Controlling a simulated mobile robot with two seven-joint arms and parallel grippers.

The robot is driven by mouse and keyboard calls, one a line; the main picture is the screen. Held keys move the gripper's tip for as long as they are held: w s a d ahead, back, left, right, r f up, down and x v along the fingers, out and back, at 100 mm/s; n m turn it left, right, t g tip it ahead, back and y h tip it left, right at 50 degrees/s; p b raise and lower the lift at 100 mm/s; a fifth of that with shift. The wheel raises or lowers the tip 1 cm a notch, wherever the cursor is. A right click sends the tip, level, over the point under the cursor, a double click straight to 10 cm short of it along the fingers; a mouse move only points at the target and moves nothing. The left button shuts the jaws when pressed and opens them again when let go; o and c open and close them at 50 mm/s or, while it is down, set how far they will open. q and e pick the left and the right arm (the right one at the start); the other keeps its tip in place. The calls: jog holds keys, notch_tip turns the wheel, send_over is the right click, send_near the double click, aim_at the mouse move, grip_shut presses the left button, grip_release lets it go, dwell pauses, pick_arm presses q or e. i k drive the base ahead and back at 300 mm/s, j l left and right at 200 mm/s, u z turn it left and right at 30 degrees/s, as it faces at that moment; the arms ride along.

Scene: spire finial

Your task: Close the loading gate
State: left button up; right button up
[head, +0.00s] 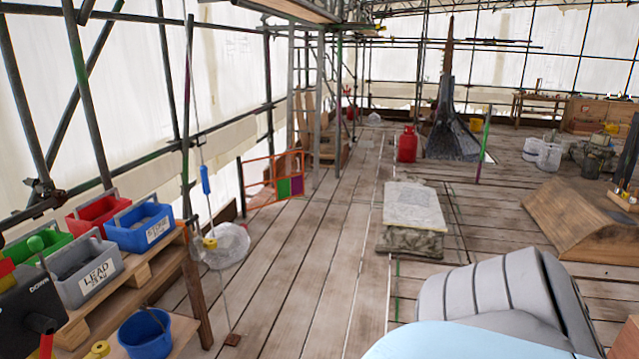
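The loading gate is most likely the orange tube-framed panel (259,171) left of centre in the head view, with a green and a purple square low on its right part. It stands upright on the boards at the left side of the deck, beside the scaffold uprights. A dark post (241,187) stands at its left end. I cannot tell from here whether it is latched or how far it is swung. Neither of my grippers shows in this view.
Tubs, including a grey one marked LEAD (85,265) and a blue one (140,226), stand on pallet wood at the left. A blue bucket (145,335) is below. A stone slab (413,206) lies mid-deck. Bare boards (300,265) run clear towards the gate.

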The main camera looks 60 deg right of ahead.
aim_at(297, 182)
jog(key=l+z, duration=0.1)
jog(key=z, duration=1.75)
jog(key=i+z, duration=0.2)
jog(key=i, duration=6.3)
jog(key=i+l+u, duration=0.2)
jog(key=i, duration=0.3)
jog(key=i+u, duration=0.2)
jog(key=i, duration=0.3)
jog(key=i+l+u, duration=0.15)
jog(key=i+l, duration=0.15)
jog(key=i, duration=0.15)
jog(key=i+u, duration=0.3)
jog(key=i, duration=0.3)
jog(key=i+l+u, duration=0.25)
jog(key=i, duration=0.35)
